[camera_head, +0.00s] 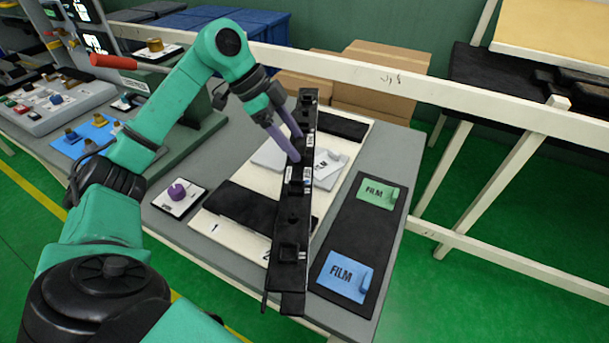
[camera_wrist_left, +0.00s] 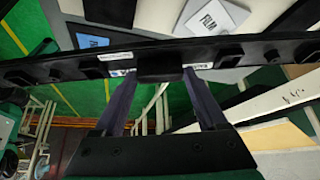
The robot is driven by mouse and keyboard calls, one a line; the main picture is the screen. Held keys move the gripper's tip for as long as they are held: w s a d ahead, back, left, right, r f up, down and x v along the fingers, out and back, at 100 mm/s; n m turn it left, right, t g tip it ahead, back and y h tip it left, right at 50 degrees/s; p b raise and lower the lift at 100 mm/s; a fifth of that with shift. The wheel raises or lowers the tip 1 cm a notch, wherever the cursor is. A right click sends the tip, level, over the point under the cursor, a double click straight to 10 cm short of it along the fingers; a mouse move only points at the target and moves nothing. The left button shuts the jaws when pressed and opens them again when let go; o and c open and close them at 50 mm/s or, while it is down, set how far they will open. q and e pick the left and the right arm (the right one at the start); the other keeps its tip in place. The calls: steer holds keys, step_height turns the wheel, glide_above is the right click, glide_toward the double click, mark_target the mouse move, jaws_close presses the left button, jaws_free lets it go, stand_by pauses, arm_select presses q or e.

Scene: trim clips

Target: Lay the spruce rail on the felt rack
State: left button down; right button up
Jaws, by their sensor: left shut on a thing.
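A long black rail (camera_head: 292,222) with several raised clips and small white labels is the only rail I see. My left gripper (camera_head: 289,148) is shut on it near its middle and holds it over the cream rack board, apparently raised. The rail crosses the left wrist view (camera_wrist_left: 50,70), gripped between the purple fingers (camera_wrist_left: 160,82). The felt rack (camera_head: 213,228) is a cream board with two black felt pads, a near one (camera_head: 245,206) and a far one (camera_head: 342,125). The rail hides part of the board and pads. My right gripper is out of view.
Right of the rack, a black mat (camera_head: 345,235) holds a green FILM piece (camera_head: 377,192) and a blue one (camera_head: 344,277). A grey FILM piece (camera_head: 328,165) lies between the pads. A purple knob (camera_head: 177,190) stands left. A cream rail fence (camera_head: 450,95) runs behind.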

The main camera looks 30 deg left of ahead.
mark_target(297, 167)
arm_select(q)
steer(key=f, duration=0.6)
steer(key=shift+w+d, duration=0.15)
steer(key=shift+w, duration=0.2)
step_height(297, 167, down, 6)
steer(key=shift+r+p, duration=0.1)
steer(key=shift+p, duration=0.25)
steer(key=shift+w+f, duration=0.15)
steer(key=shift+f, duration=0.2)
jaws_free()
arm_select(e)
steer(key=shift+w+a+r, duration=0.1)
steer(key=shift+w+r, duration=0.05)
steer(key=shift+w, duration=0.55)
